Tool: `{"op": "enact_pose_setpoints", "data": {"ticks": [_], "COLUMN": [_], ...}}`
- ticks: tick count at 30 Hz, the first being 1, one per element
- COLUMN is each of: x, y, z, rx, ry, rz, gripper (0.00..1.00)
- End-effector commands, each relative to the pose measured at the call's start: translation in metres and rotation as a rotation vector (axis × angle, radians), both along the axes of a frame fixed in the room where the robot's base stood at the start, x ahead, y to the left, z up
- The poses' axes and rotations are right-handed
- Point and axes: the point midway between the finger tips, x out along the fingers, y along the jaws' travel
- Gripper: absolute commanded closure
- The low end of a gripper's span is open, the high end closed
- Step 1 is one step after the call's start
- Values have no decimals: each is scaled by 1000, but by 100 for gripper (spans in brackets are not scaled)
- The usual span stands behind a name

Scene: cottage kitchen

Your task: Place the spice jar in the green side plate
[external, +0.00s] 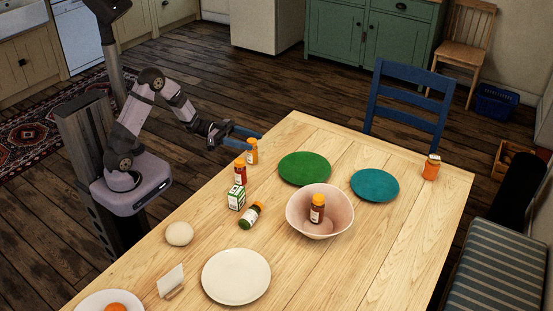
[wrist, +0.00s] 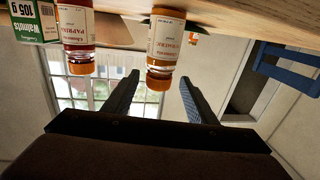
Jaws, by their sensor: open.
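The green side plate (external: 304,169) lies flat and empty on the table. A spice jar with an orange lid and orange-brown contents (external: 251,153) stands upright near the table's left edge. My gripper (external: 254,141) is open beside that jar. In the wrist view, which is upside down, the jar (wrist: 166,45) shows between the open fingers (wrist: 159,78); whether they touch it is unclear. A red paprika jar (external: 240,172) stands close by and also shows in the wrist view (wrist: 76,30). Another jar (external: 252,215) lies on its side.
A walnuts box (external: 236,197) stands near the paprika jar. A pink bowl (external: 297,208) holds a jar (external: 317,207). A teal plate (external: 375,185), cream plate (external: 236,262), onion-like round item (external: 179,233), card holder (external: 171,281) and far jar (external: 431,167) are also on the table.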

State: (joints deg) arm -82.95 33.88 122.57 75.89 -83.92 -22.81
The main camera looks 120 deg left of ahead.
Motion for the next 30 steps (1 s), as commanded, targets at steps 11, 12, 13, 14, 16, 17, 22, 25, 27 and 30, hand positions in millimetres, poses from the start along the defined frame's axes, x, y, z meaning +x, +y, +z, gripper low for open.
{"op": "enact_pose_setpoints", "data": {"ticks": [11, 12, 13, 14, 16, 17, 22, 25, 27, 30], "x": [42, 45, 47, 49, 51, 51, 51, 51, 51, 50], "y": [3, 3, 4, 4, 5, 5, 5, 5, 5, 5], "z": [0, -1, -1, -1, -1, -1, -1, -1, -1, -1], "rx": [0, 0, 0, 1, 1, 0, 0, 0, 0, 0], "ry": [0, 0, 0, 0, 0, 0, 0, 0, 0, 0], "rz": [-4, -3, -3, -3, -2, -1, 0, -1, -1, -1], "gripper": [48, 48, 48, 48, 48, 48, 48, 67, 84, 100]}}
